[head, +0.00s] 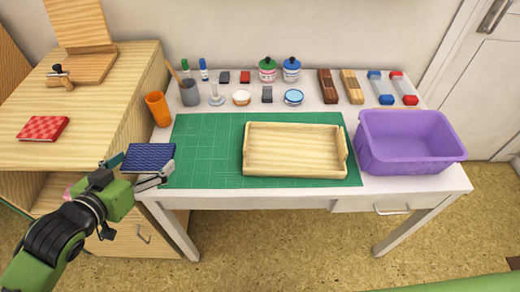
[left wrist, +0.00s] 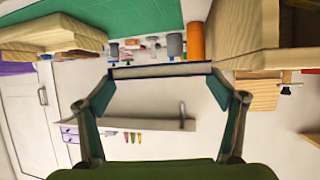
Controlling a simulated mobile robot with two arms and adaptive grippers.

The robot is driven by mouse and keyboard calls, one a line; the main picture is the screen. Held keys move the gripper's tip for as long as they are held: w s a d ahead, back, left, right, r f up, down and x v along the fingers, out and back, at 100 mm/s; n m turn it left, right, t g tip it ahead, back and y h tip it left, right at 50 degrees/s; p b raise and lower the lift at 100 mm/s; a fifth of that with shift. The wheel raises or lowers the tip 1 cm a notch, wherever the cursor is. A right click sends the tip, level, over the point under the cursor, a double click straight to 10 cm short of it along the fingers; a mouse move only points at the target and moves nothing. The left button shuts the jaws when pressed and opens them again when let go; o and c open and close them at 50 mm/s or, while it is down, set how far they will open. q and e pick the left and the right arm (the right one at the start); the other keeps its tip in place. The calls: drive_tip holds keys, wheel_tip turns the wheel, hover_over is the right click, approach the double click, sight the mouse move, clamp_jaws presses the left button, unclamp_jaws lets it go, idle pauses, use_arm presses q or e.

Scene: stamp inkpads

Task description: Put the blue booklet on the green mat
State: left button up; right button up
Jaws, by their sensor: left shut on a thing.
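The blue patterned booklet (head: 149,157) is held by my left gripper (head: 150,180), which is shut on its near edge. In the head view the booklet shows at the front left corner of the desk, beside the mat's left end. Its height above the desk is hard to tell. In the left wrist view the booklet (left wrist: 160,71) is seen edge-on, as a thin strip between the fingertips. The green mat (head: 205,155) lies flat on the white desk, its left part bare. My right gripper is not in view.
A wooden tray (head: 294,172) covers the mat's right part. A purple bin (head: 410,140) stands right of the mat. An orange cup (head: 158,110) and a grey pen holder (head: 189,94) stand behind its left end. A red booklet (head: 43,129) lies on the wooden cabinet (head: 85,145).

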use_arm(q)
drive_tip(key=shift+s+d+f, duration=0.15)
drive_tip(key=shift+s+d, duration=0.05)
drive_tip(key=shift+d, duration=0.5)
drive_tip(key=shift+w, duration=0.2)
drive_tip(key=w+d+f, duration=0.1)
drive_tip(key=w, duration=0.1)
drive_tip(key=w+d+f, duration=0.1)
drive_tip(key=w, duration=0.1)
drive_tip(key=w+d+f, duration=0.1)
drive_tip(key=w, duration=0.1)
drive_tip(key=shift+w+d+f, duration=0.15)
drive_tip(key=shift+w+d, duration=0.2)
drive_tip(key=shift+d, duration=0.05)
hover_over(195, 161)
drive_tip(key=f, duration=0.5)
drive_tip(key=shift+s+a+f, duration=0.2)
drive_tip(key=shift+s, duration=0.2)
drive_tip(key=shift+w+d+f, duration=0.15)
drive_tip(key=shift+w+f, duration=0.15)
drive_tip(key=shift+f, duration=0.15)
wheel_tip(195, 161, down, 3)
drive_tip(key=shift+w+f+b, duration=0.15)
drive_tip(key=shift+f+b, duration=0.05)
drive_tip(key=shift+b, duration=0.25)
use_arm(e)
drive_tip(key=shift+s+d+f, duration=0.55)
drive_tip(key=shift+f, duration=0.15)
